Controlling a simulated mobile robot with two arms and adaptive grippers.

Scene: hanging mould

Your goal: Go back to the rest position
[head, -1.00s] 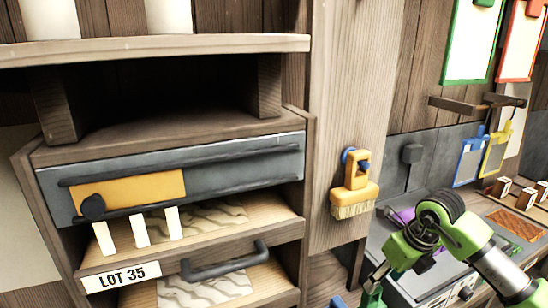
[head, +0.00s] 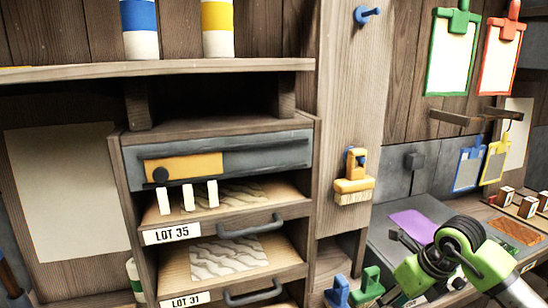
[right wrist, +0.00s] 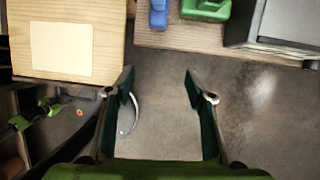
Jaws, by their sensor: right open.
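My right gripper (right wrist: 160,95) is open in the right wrist view, with nothing between its fingers, over bare grey floor. A thin pale curved thing (right wrist: 130,117) shows beside its left finger; I cannot tell what it is. In the head view my right arm (head: 465,250) reaches in from the lower right, and its fingers cannot be made out. My left gripper is not in view. A drawer labelled LOT 35 (head: 172,234) holds a wavy grey mould (head: 243,194). The drawer below, labelled LOT 31 (head: 183,302), holds another wavy mould (head: 228,256).
A yellow brush (head: 354,185) hangs on the post below an empty blue peg (head: 367,14). Blue (head: 338,292) and green (head: 368,284) things stand low by the post. A grey bench (head: 395,235) with a purple sheet (head: 412,223) is on the right. Clipboards (head: 452,57) hang behind.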

